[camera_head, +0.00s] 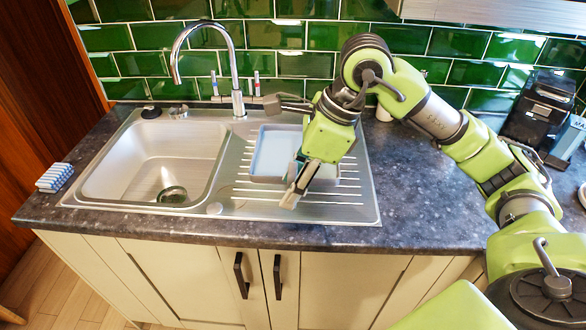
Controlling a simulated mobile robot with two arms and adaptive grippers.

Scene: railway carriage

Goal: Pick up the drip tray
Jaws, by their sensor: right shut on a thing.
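The drip tray (265,180) is a shallow grey tray with a pale blue inside. It lies on the ribbed drainboard of the sink, right of the basin. My right gripper (295,182) reaches down over the tray's right part and is shut on the tray near its front edge. The gripper and wrist hide the tray's right side. I cannot tell any gap between the tray and the drainboard. My left gripper is not in view.
The steel sink basin (155,160) is left of the drainboard, with a tall curved tap (237,75) behind. A striped sponge (54,177) lies at the counter's left. A black machine (540,110) stands at the back right. The dark counter (415,200) right of the sink has free room.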

